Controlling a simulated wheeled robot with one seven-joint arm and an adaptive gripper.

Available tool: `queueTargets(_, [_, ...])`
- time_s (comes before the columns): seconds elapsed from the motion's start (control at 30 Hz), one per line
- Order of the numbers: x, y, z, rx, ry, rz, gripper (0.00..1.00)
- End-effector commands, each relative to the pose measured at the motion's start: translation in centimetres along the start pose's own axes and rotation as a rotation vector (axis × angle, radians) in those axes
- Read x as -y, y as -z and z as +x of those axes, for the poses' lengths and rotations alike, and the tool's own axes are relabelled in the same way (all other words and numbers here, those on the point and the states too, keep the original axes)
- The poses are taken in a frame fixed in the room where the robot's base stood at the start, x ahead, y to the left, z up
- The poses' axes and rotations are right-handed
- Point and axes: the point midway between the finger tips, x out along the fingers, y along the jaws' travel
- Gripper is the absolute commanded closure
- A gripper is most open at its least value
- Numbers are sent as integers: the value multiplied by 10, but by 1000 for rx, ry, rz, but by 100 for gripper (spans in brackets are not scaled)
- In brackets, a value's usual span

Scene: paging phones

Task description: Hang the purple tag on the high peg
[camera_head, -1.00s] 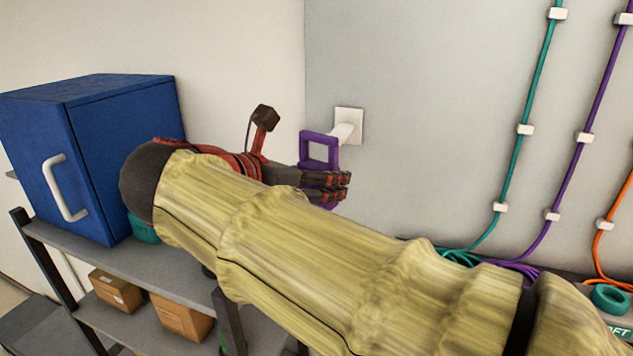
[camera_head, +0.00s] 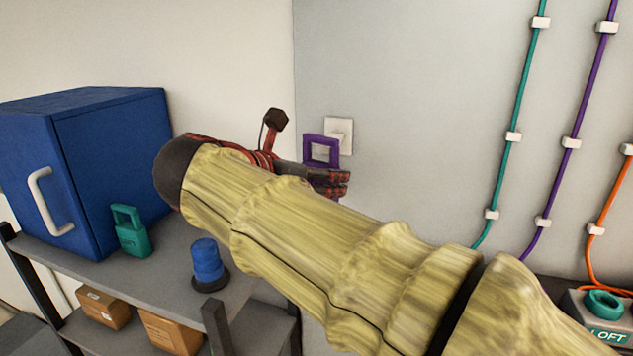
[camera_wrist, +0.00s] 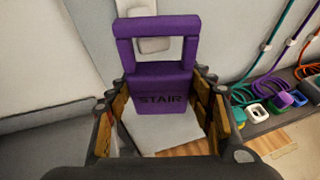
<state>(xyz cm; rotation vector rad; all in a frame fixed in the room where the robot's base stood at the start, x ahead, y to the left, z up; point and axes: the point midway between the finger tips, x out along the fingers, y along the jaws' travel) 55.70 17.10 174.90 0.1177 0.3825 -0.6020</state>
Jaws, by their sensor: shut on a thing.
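The purple tag (camera_head: 308,151) has a square open loop on top, and its body reads STAIR in the wrist view (camera_wrist: 160,88). My gripper (camera_head: 333,184) is shut on the tag's body and holds it upright by the wall. A white peg on a square wall plate (camera_head: 346,137) is just behind the loop. In the wrist view, the white peg (camera_wrist: 155,45) shows through the loop under its top bar. I cannot tell whether the peg's end passes through the loop or stays behind it. My arm hides the tag's lower part in the head view.
A blue cabinet (camera_head: 110,160), a teal tag (camera_head: 131,238) and a blue domed object (camera_head: 206,262) stand on the grey shelf at left. Cables run down the right wall, above a LOFT unit (camera_head: 605,336). The wall between peg and cables is clear.

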Motion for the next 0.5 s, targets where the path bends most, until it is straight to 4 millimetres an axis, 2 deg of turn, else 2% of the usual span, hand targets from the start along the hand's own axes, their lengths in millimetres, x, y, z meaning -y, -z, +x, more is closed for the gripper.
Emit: queueTargets(0.5, [-7, -10, 26, 1, 0, 2, 77])
